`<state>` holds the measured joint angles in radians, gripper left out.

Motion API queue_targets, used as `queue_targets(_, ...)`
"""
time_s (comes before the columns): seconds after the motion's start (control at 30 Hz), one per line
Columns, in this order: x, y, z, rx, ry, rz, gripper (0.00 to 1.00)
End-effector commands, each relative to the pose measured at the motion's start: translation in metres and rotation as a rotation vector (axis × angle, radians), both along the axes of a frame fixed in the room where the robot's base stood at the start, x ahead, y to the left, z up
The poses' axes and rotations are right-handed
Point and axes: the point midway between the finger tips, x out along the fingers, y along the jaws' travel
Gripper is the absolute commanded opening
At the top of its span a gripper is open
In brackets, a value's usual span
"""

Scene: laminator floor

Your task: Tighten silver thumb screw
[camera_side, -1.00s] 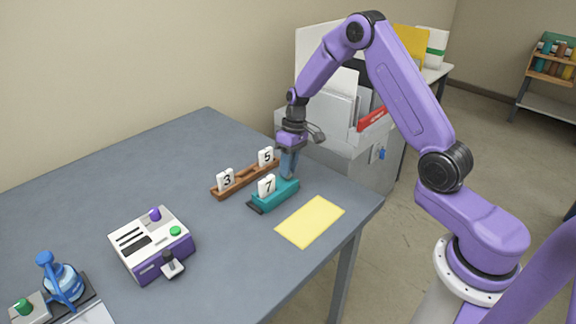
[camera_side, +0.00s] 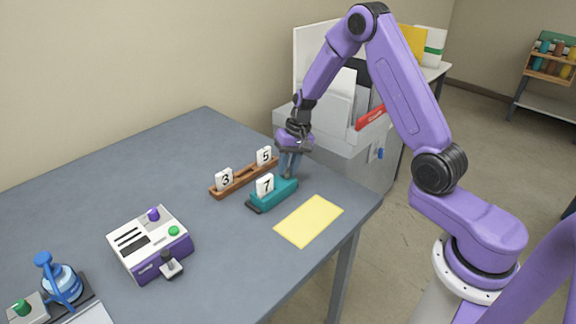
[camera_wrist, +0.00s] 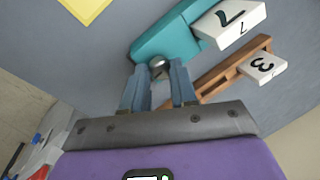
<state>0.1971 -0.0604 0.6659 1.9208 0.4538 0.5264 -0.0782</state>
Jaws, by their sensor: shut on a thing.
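The silver thumb screw (camera_wrist: 159,63) sits on the end of a teal holder (camera_wrist: 164,40), between my fingertips in the wrist view. My gripper (camera_wrist: 159,76) is shut on the screw, one blue-grey finger on each side. In the side view my gripper (camera_side: 288,172) points down at the far end of the teal holder (camera_side: 271,198), and its fingers hide the screw. A white card marked 7 (camera_side: 265,187) stands in the holder.
A brown wooden rack (camera_side: 235,183) with cards 3 and 5 stands close behind the holder. A yellow sheet (camera_side: 309,221) lies in front, near the table edge. A white and purple machine (camera_side: 150,243) stands left. Open table lies between.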

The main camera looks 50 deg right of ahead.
Motion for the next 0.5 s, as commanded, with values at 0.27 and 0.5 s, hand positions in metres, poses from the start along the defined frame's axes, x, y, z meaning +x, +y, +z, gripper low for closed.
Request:
queue_targets(0.27, 0.0002, 0.0002, 0.0005, 0.001, -0.001, -0.011, 0.00)
queue_targets(0.5, 0.0002, 0.0004, 0.0004, 0.001, -0.001, -0.009, 0.43)
